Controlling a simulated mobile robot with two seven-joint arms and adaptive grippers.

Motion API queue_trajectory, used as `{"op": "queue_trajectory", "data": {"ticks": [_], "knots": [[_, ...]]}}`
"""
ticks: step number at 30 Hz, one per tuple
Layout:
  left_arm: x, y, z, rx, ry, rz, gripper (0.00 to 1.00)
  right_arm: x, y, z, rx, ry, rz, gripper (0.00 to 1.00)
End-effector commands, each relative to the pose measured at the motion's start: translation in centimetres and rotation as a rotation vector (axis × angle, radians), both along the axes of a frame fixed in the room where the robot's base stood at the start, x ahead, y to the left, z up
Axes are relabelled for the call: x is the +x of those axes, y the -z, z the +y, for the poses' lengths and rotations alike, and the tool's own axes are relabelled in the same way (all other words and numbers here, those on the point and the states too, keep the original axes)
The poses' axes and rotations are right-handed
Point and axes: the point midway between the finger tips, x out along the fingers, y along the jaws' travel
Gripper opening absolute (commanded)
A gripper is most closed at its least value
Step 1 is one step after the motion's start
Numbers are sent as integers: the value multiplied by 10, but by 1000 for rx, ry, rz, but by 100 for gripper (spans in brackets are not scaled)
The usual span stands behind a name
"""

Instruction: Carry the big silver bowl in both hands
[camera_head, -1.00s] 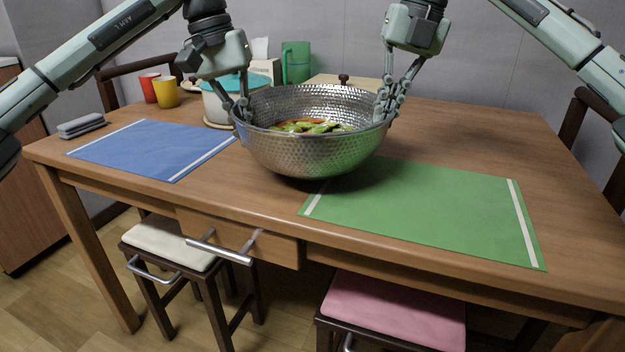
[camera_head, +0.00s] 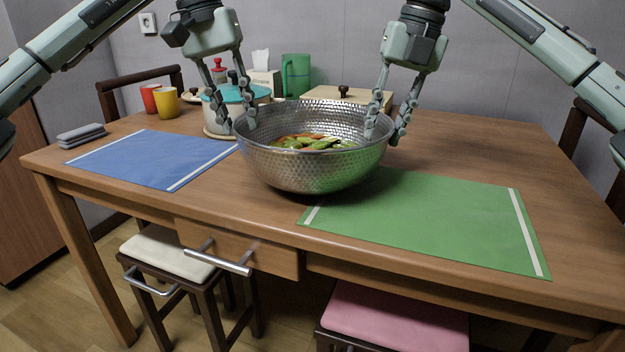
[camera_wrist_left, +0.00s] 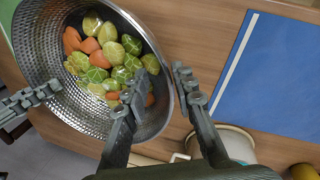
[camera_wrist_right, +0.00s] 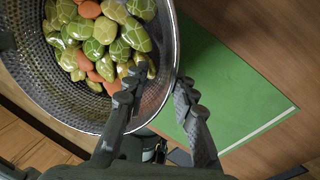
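The big silver bowl (camera_head: 310,172) has a hammered surface and holds green and orange vegetables (camera_head: 312,143). It appears to rest upright on the wooden table, over the left end of the green mat. My left gripper (camera_head: 238,124) straddles the bowl's left rim, one finger inside and one outside. Its fingers are spread, with gaps to the rim in the left wrist view (camera_wrist_left: 158,88). My right gripper (camera_head: 384,134) straddles the right rim the same way, also spread, as the right wrist view (camera_wrist_right: 160,90) shows. The bowl's underside is hidden.
A green mat (camera_head: 450,220) lies to the right, a blue mat (camera_head: 150,158) to the left. A teal-lidded pot (camera_head: 213,118) stands close behind the bowl's left. Behind are a wooden box (camera_head: 325,94), a green pitcher (camera_head: 296,76), and red (camera_head: 149,97) and yellow (camera_head: 166,103) cups.

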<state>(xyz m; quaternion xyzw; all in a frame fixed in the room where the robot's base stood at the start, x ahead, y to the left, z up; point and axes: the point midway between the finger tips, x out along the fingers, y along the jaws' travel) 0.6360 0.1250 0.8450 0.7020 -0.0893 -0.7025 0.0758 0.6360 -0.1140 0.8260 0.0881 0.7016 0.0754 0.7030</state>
Motion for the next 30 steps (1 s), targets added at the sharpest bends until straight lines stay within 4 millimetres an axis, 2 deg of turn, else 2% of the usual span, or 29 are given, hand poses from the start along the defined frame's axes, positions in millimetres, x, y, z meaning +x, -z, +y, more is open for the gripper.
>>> {"op": "queue_trajectory", "data": {"ticks": [1, 6, 9, 15, 17, 24, 30], "knots": [[0, -13, 3, -1, 0, -2, 26, 0, 0, 0, 0, 0, 0, 26], [0, -44, 9, 1, 1, -2, 26, 0, 0, 0, 0, 1, 0, 26], [0, -55, 12, 1, 1, -1, 26, 0, 0, 0, 0, 1, 0, 26], [0, -64, 15, 0, 2, 1, 26, 0, -7, -2, 1, 0, -2, 26], [0, -64, 15, 0, 2, 1, 26, 1, -14, -3, 1, 1, -2, 26], [0, -64, 15, 0, 2, 1, 26, 0, -65, -16, -1, 3, -4, 26], [0, -63, 15, 0, 2, 1, 26, 0, -100, -24, -1, 4, -3, 26]]}}
